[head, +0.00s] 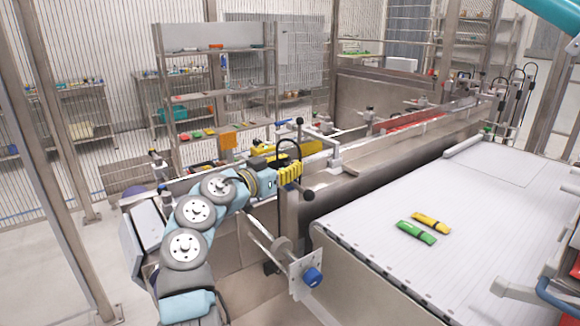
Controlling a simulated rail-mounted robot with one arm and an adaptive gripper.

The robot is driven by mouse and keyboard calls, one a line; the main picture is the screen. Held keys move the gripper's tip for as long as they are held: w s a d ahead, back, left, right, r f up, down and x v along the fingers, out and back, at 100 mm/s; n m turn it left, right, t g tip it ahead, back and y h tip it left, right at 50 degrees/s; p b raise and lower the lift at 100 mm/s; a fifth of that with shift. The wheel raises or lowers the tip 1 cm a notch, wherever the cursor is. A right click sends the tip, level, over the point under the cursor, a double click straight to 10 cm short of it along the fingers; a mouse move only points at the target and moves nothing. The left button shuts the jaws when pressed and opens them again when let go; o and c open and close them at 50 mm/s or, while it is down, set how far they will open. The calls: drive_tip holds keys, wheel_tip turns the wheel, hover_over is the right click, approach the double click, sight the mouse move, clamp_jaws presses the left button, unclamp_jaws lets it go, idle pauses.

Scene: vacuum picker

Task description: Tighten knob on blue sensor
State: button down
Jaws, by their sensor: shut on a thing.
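My gripper (291,173) reaches in from the lower left and is at the top of a metal post beside the conveyor. Its yellow ribbed fingers are closed around a small part there, which is mostly hidden by the fingers. A black cable loops just above it. A blue round cap (312,277) is on a metal bracket below and in front of the gripper. The knob itself is too small and covered to make out clearly.
A steel channel conveyor (345,180) runs behind my gripper. A shelf rack (222,92) stands beyond. Open floor (40,270) lies at the left.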

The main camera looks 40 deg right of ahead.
idle(0.3)
drive_tip(key=c, duration=0.8)
unclamp_jaws()
drive_tip(key=shift+o, duration=0.2)
drive_tip(key=shift+a, duration=0.15)
drive_tip(key=s+a, duration=0.1)
drive_tip(key=a, duration=1)
drive_tip(key=shift+a, duration=0.35)
